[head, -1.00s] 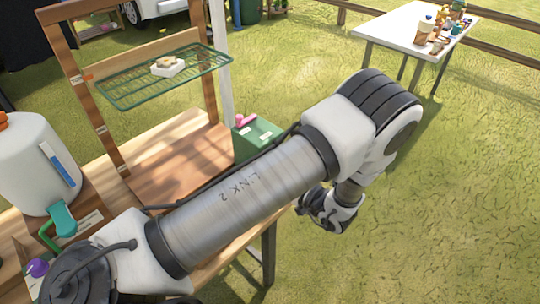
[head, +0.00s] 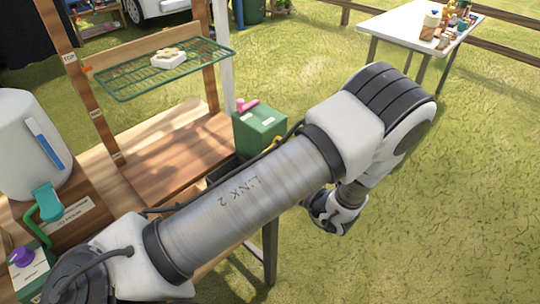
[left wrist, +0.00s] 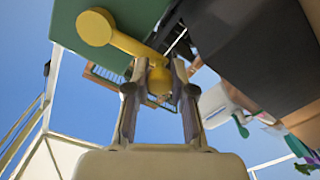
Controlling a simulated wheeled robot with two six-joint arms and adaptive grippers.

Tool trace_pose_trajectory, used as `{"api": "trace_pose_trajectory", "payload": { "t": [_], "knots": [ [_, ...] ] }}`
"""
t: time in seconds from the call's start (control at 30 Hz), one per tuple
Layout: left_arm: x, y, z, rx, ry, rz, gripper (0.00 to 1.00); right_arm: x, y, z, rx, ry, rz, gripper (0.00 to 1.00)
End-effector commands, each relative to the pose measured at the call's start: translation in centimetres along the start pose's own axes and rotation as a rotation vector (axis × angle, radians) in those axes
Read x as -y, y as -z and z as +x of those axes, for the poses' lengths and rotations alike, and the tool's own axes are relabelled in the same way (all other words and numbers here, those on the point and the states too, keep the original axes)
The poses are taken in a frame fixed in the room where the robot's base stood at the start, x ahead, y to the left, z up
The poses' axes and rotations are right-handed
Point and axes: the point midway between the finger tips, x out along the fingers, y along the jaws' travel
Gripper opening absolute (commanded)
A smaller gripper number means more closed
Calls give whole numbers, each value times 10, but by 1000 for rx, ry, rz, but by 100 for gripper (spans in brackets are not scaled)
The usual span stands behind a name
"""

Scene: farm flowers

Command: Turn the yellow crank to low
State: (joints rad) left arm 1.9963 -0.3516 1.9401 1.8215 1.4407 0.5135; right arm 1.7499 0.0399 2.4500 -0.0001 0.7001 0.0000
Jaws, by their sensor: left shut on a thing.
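The yellow crank (left wrist: 127,40) is seen from close by in the left wrist view, on the green box (left wrist: 72,20). Its round hub is at the upper left, and its arm slants down right to a knob. My left gripper (left wrist: 161,72) is shut on that knob, one finger on each side. In the head view, the green box (head: 259,132) stands at the right end of the wooden bench, with a bit of yellow (head: 275,143) showing at its side. The right gripper is not in view.
A wooden frame holds a green wire rack (head: 165,68). A white tank (head: 30,145) with a teal tap and a box with a purple knob (head: 22,257) stand at the left. A white table (head: 400,28) with bottles is far off on open grass.

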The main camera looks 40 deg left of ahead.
Motion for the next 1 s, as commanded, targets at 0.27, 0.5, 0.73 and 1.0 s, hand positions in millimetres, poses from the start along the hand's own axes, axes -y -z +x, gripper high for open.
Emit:
{"api": "trace_pose_trajectory", "payload": {
  "t": [0.27,0.5,0.73,1.0],
  "knots": [
    [2,-3,0,1,1,-40,0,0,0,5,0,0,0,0],
    [1,-3,0,1,1,-40,0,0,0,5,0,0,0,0],
    [1,-2,0,1,1,-40,50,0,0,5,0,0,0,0],
    [-1,2,0,0,0,-15,50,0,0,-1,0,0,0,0]
  ]
}}
